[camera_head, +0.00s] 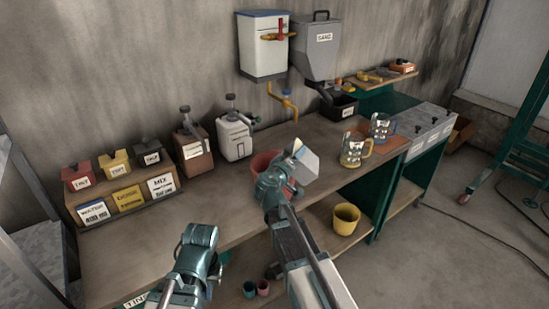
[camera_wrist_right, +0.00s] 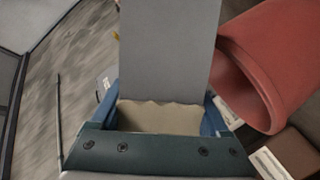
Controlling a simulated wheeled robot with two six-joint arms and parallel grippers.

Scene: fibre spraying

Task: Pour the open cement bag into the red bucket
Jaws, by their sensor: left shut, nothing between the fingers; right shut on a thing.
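The open cement bag (camera_head: 312,163) is held by my right gripper (camera_head: 284,178) over the bench, tilted at the red bucket. In the right wrist view the bag (camera_wrist_right: 168,55) shows a grey face and a ragged edge with beige below it, between the blue fingers of the gripper (camera_wrist_right: 165,112). The red bucket (camera_head: 263,162) stands on the bench, partly hidden by my right gripper; its open mouth shows right of the bag in the right wrist view (camera_wrist_right: 275,60). My left gripper (camera_head: 200,238) is shut and empty at the bench's front edge. Whether cement is falling cannot be seen.
Two clear jugs (camera_head: 355,150) stand right of the bag. A white jerrycan (camera_head: 234,137) and a brown container (camera_head: 193,148) stand behind to the left. A labelled sand hopper (camera_head: 318,50) hangs on the wall. A yellow bucket (camera_head: 346,217) sits below. The bench's left front is clear.

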